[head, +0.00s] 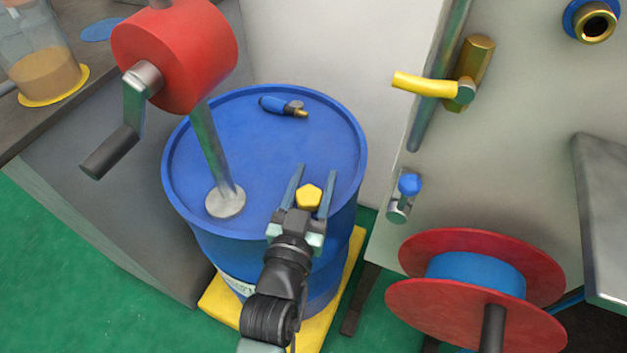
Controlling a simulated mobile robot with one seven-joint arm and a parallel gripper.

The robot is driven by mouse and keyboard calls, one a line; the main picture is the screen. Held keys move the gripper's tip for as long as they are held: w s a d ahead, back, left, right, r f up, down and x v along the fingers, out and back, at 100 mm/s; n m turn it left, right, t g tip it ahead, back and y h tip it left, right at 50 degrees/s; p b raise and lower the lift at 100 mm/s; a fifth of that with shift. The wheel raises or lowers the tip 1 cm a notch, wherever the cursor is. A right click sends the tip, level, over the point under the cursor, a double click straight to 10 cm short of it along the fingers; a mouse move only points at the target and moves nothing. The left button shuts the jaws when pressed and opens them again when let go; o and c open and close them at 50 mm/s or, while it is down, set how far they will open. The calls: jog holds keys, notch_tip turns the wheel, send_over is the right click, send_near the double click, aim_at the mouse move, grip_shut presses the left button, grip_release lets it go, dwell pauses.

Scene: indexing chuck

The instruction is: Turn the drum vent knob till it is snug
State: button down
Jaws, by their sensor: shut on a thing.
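The blue drum (270,150) stands in the middle of the head view on a yellow base. A yellow faceted knob (310,195), which looks like the drum vent knob, sits near the front right of the drum's lid. My gripper (313,180) reaches over the drum's near rim from the front. Its two long fingers lie on either side of the yellow knob and are shut on it. The underside of the knob and its seat on the lid are hidden.
A red crank pump (175,55) with a handle rises from the lid's left side. A small blue fitting (283,106) lies at the lid's back. A yellow-handled valve (425,84), a small blue valve (409,184) and a red hose reel (475,280) are to the right.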

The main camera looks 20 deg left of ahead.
jog(key=shift+c, duration=1.3)
grip_release()
jog(key=s+d+p, duration=0.1)
jog(key=s+p, duration=0.1)
jog(key=s, duration=1.1)
jog(key=shift+d, duration=0.4)
